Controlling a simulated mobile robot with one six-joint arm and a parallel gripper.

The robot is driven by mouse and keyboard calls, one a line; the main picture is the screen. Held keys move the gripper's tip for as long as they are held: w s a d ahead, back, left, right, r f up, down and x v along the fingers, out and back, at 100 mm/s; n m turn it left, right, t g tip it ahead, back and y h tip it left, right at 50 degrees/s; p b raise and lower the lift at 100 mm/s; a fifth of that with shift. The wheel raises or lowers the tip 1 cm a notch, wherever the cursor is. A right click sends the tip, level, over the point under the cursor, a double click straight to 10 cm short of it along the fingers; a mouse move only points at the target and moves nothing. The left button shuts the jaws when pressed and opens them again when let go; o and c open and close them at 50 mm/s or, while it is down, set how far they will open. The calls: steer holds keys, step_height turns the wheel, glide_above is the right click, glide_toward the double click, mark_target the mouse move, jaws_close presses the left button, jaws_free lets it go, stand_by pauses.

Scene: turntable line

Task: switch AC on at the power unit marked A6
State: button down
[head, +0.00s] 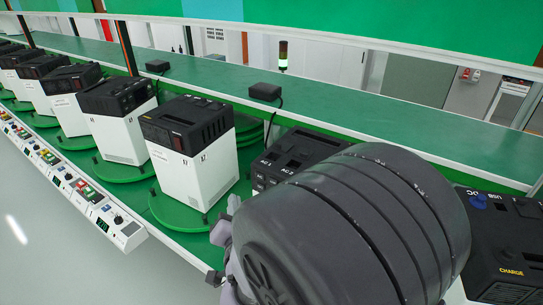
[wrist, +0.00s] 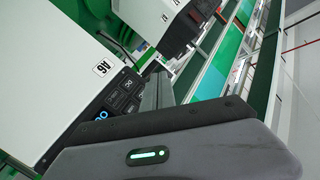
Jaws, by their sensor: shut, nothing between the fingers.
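The power unit marked A6 (wrist: 60,85) fills the left of the wrist view, turned in the picture, with its A6 label (wrist: 102,68) near the panel edge. In the head view, a dark unit top with AC 1 and AC 2 markings (head: 290,155) is partly hidden behind my arm.
A white and black unit marked A7 (head: 190,165) stands left of my arm, with several similar units in a row beyond. A green shelf (head: 340,100) with a small black box (head: 265,91) runs behind. Another unit (head: 510,245) stands close on the right.

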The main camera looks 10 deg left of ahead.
mark_target(260, 176)
steer(key=w+d+p, duration=0.1)
steer(key=w+d, duration=0.1)
steer(key=w, duration=0.4)
steer(key=shift+w+d, duration=0.35)
steer(key=shift+d, duration=0.05)
stand_by(1.7)
steer(key=shift+w+d+b, duration=0.2)
steer(key=shift+w+b, duration=0.15)
steer(key=shift+b, duration=0.15)
